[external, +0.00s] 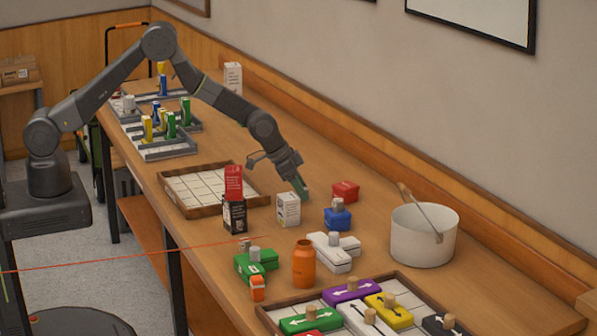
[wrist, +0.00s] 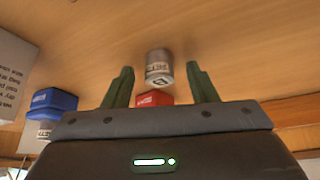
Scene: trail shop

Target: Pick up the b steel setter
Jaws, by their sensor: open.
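A short steel-grey cylinder with a printed label, which looks like the steel setter (wrist: 159,68), shows in the wrist view between and beyond my fingertips. Its lettering is too small to read with certainty. My gripper (external: 302,188) is low over the wooden table in the external view. In the wrist view, my gripper (wrist: 159,84) is open, its green fingers apart on either side of the cylinder, with nothing held.
A red block (external: 345,191) and a blue block (external: 338,219) with a grey cylinder on it stand close to my gripper. A white printed box (external: 288,209) stands in front. A wood-rimmed tray (external: 258,200) lies left. A white pot (external: 424,240) stands right.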

